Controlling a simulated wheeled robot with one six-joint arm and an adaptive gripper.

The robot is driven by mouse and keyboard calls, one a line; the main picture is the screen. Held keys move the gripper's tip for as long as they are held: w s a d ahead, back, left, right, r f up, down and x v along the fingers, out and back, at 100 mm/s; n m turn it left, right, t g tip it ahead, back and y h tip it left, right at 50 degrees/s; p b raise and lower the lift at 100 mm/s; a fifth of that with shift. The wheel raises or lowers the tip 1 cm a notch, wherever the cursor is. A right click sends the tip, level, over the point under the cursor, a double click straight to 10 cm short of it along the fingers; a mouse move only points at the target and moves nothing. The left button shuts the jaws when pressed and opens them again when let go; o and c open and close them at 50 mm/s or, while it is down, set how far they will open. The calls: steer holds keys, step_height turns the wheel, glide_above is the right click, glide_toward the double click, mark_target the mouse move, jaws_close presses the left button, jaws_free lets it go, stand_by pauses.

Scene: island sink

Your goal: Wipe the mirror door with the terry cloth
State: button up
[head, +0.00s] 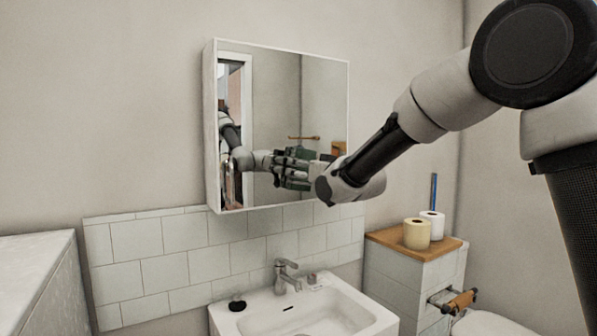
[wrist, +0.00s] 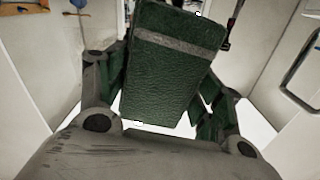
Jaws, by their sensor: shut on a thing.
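The mirror door (head: 325,95) is the front of a white wall cabinet above the washbasin. The terry cloth (wrist: 165,75) is dark green with a pale stripe and looks like a flat folded pad. My gripper (wrist: 158,100) is shut on it, with a finger on each side. In the head view my gripper (head: 300,170) is at the lower part of the mirror, where its dark green parts merge with their reflection. My forearm hides the mirror's lower right corner. I cannot tell whether the cloth touches the glass.
Below the mirror are white tiles (head: 140,241), a faucet (head: 286,275) and a washbasin (head: 345,318). Two paper rolls (head: 417,234) stand on a wooden-topped ledge (head: 385,240) at right, near the toilet. A pale counter (head: 35,262) is at left.

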steer(key=w+d, duration=0.5)
steer(key=d, duration=0.3)
steer(key=shift+w, duration=0.3)
stand_by(0.4)
steer(key=shift+a, duration=0.1)
steer(key=shift+s+a, duration=1.1)
steer(key=shift+a, duration=0.55)
steer(key=shift+s+a, duration=1.15)
steer(key=shift+a, duration=0.55)
steer(key=shift+s+a, duration=1.1)
steer(key=shift+a, duration=0.55)
steer(key=shift+v, duration=3)
steer(key=v, duration=0.3)
